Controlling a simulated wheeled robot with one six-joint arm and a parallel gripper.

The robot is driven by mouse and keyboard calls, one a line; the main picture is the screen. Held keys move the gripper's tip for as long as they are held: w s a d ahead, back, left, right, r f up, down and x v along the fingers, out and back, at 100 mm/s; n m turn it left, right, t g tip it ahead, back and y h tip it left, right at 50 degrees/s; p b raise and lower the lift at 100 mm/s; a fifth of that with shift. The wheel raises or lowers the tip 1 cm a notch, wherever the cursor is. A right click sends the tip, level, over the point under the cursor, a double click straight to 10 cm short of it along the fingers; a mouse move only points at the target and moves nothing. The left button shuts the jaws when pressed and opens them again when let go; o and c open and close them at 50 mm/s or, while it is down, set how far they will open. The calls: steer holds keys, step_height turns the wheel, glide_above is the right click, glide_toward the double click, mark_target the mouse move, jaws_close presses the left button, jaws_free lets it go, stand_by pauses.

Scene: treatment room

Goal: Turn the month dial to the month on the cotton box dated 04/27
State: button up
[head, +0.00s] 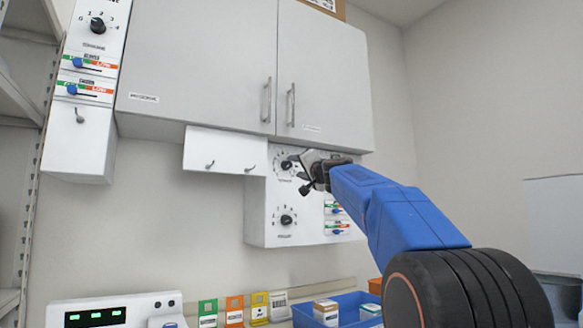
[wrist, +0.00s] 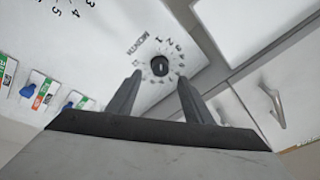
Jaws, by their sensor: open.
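The month dial is a black knob (wrist: 159,66) ringed by small numbers on a white panel, with the word MONTH beside it in the wrist view. It is the upper dial (head: 286,165) on the wall panel in the head view. My gripper (wrist: 160,78) is open and empty, its fingers either side of the dial in the picture; contact cannot be told. In the head view my gripper (head: 306,178) is just right of the dial. I cannot read the dial's setting. Boxes (head: 326,312) stand in a blue tray (head: 349,303); their dates are too small to read.
A lower dial (head: 286,220) and coloured sliders (head: 337,211) share the panel. A white hook board (head: 224,151) is left of the upper dial. Cabinet doors (head: 325,80) hang above; a handle (wrist: 272,106) shows at right in the wrist view.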

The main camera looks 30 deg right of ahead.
mark_target(289, 165)
steer(key=shift+x, duration=2.6)
steer(key=shift+c, duration=0.3)
steer(key=c, duration=1)
